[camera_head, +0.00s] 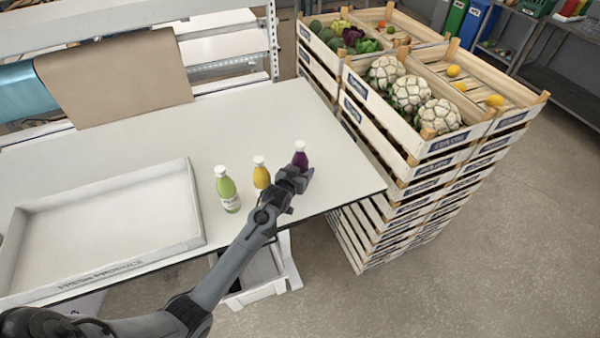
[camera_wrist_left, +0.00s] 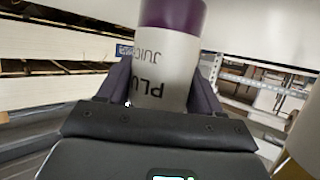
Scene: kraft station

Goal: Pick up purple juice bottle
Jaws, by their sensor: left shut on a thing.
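The purple juice bottle (camera_head: 301,157) with a white cap stands upright near the right end of the white table. My left gripper (camera_head: 303,175) is at its near side and closed around it. In the left wrist view the bottle (camera_wrist_left: 172,62), with a white label reading "JUICE" and "PLU", sits between the fingers of my left gripper (camera_wrist_left: 165,95). The gripper hides the bottle's lower part in the head view, so I cannot tell whether its base touches the table. My right gripper is not in view.
A yellow bottle (camera_head: 261,174) and a green bottle (camera_head: 228,190) stand left of the purple one. A white tray (camera_head: 200,215) lies on the table's left part. Stacked wooden crates (camera_head: 395,170) with produce stand beyond the table's right edge. The table behind the bottles is clear.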

